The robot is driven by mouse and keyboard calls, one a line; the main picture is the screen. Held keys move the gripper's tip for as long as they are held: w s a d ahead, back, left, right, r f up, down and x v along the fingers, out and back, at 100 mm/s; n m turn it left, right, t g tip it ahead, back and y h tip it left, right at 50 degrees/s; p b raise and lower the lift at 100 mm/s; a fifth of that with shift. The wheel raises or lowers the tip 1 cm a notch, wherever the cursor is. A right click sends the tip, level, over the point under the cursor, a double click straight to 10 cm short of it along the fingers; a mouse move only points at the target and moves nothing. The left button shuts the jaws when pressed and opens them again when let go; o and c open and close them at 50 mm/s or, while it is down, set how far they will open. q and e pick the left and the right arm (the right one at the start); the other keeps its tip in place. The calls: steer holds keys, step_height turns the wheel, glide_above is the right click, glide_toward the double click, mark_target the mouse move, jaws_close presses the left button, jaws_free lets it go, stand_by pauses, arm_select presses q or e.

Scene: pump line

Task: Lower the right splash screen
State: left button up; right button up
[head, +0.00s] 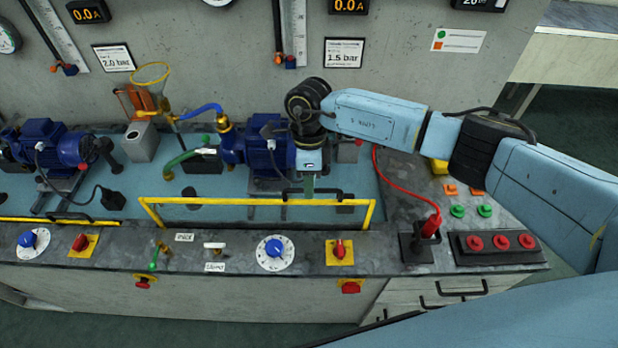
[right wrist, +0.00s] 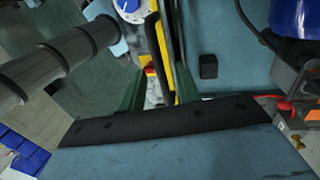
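The right splash screen (head: 258,202) is a clear panel in a yellow frame, standing raised at the front of the right pump bay. Its black handle (head: 330,194) is on the top bar. My right gripper (head: 309,192) points down at this handle from above. In the right wrist view its two green fingers (right wrist: 157,84) stand apart, with the dark handle (right wrist: 155,88) and yellow frame (right wrist: 161,45) between them. I see no clear contact of the fingers with the handle. My left gripper is not in view.
The left screen's yellow bar (head: 40,220) lies low at the bench front. A blue pump motor (head: 262,150) stands behind the right screen. Knobs, a red switch (head: 340,250) and a button box (head: 498,245) line the front. A red cable (head: 400,178) runs right of the screen.

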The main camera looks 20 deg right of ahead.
mark_target(309, 213)
jaws_close()
stand_by(0.3)
steer(key=shift+f, duration=0.1)
step_height(309, 213, down, 13)
steer(key=b, duration=1.1)
steer(key=shift+b, duration=0.35)
steer(key=shift+f, duration=0.15)
steer(key=shift+s, duration=0.15)
